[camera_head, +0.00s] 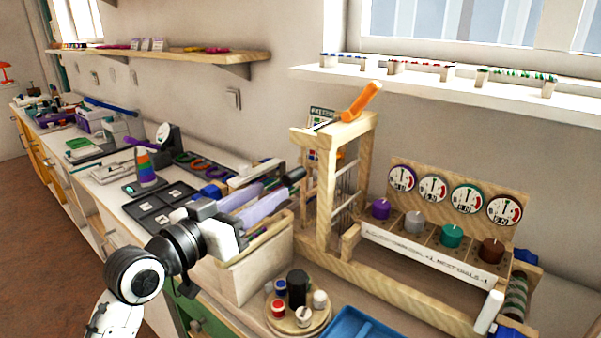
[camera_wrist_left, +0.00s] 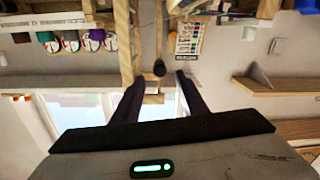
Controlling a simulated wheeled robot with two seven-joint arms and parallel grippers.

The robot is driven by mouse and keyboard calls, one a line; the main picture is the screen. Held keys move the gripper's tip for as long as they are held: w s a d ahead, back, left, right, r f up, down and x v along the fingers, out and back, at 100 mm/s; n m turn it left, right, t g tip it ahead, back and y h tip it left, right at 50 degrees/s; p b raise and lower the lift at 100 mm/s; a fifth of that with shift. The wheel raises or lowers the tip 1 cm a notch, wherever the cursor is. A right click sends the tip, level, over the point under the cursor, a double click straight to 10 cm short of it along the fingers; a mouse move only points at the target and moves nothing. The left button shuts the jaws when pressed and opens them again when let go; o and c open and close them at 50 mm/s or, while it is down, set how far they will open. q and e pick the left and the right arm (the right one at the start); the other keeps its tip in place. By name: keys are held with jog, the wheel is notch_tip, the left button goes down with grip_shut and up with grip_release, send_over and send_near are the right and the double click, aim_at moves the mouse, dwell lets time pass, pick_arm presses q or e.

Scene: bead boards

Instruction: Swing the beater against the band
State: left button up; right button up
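A wooden frame (camera_head: 327,205) stands right of centre in the head view, with thin rods between its posts and an orange handle (camera_head: 361,101) on top. I cannot tell surely which part is the beater. A dark round knob (camera_wrist_left: 159,68) shows between my left fingers in the wrist view, beyond the fingertips. A striped roll (camera_head: 515,298) at the frame's right end may carry the band. My left gripper (camera_head: 285,182) is at the frame's left side, fingers apart. In the wrist view my left gripper (camera_wrist_left: 159,82) is open, and nothing is visibly clamped. My right gripper is out of view.
A rack with several dials (camera_head: 468,200) and coloured knobs stands behind the frame's long base. A round tray (camera_head: 299,317) with small jars and a blue tray (camera_head: 358,326) are in front. A wooden box (camera_head: 251,273) is below my gripper.

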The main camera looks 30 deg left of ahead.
aim_at(286, 181)
pick_arm(q)
jog(key=w, duration=0.4)
jog(key=w+p, duration=0.1)
jog(key=w, duration=0.3)
jog(key=shift+w+d, duration=0.2)
jog(key=shift+w, duration=0.1)
jog(key=shift+c, duration=0.4)
grip_shut()
